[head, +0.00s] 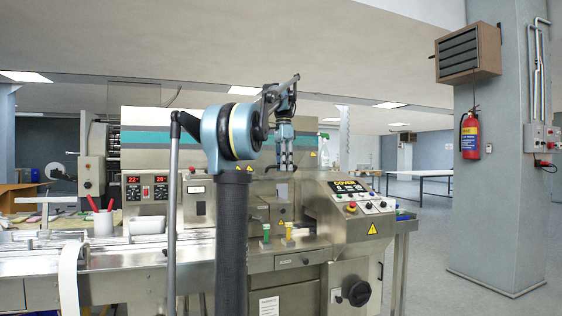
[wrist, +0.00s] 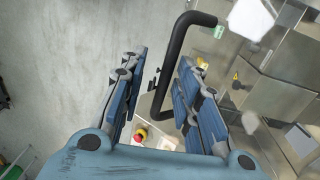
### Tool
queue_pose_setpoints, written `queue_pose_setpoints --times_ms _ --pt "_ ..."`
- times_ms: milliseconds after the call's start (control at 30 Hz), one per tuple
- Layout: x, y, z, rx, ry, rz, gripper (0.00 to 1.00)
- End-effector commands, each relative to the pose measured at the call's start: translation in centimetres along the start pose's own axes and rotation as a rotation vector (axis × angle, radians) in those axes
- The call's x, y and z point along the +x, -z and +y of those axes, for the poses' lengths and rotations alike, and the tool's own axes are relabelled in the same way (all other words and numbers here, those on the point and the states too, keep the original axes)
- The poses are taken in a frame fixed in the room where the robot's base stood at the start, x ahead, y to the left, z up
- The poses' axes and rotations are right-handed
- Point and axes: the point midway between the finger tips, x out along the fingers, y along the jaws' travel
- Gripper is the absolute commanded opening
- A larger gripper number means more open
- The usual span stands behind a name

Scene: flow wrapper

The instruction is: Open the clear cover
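The black bar handle (wrist: 169,62) of the clear cover shows in the wrist view, bent at its upper end. The clear cover (wrist: 232,72) seems to be the see-through pane to its right, with metal machine parts visible through it; its edges are hard to make out. My gripper (wrist: 163,58) is open, with a blue finger on each side. The handle appears between the fingers, closer to the right one; I cannot tell whether it touches. In the head view my gripper (head: 284,168) points down over the machine's middle, and the handle is not clear there.
The control panel (head: 358,195) stands right of my gripper. A spray bottle (head: 324,151) stands behind. Small green and yellow blocks (head: 289,230) sit on the machine's front ledge. Open floor lies at right.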

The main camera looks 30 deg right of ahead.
Motion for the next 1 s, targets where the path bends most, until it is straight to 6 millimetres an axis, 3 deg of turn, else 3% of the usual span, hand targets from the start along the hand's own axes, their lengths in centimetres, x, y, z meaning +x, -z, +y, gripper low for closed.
queue_pose_setpoints --times_ms 167,600,1000 --pt "-1.6 0.0 0.1 0.001 0.0 0.0 0.3" --pt "-8.2 0.2 0.6 0.004 -0.002 0.001 0.3" --pt "-11.8 0.3 1.1 0.009 -0.005 0.003 0.6"
